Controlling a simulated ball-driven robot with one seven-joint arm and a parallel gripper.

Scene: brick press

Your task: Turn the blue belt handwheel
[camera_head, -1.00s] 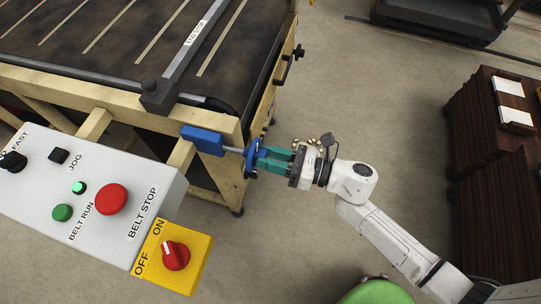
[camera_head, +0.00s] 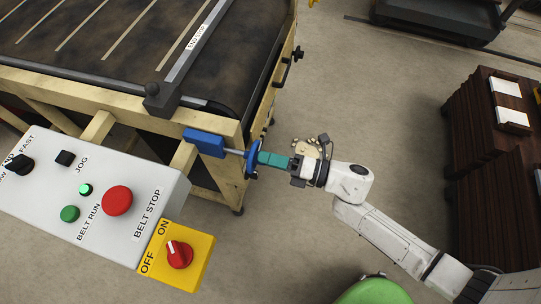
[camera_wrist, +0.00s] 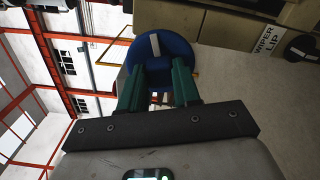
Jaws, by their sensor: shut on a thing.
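The blue belt handwheel (camera_head: 252,158) sits on a metal shaft that comes out of a blue block (camera_head: 204,142) at the conveyor's front corner. In the wrist view the blue handwheel (camera_wrist: 163,58) shows as a disc with a pale handle (camera_wrist: 154,45) across its upper part. My gripper (camera_head: 262,159) reaches it from the right with teal fingers. In the wrist view the gripper (camera_wrist: 159,72) has one finger on each side of the wheel's lower part. It is shut on the wheel; the exact contact is partly hidden behind the fingers.
A grey control box (camera_head: 92,192) with push buttons stands at the left, with a yellow switch box (camera_head: 193,258) at its corner. The conveyor (camera_head: 120,45) fills the upper left. Open floor lies between.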

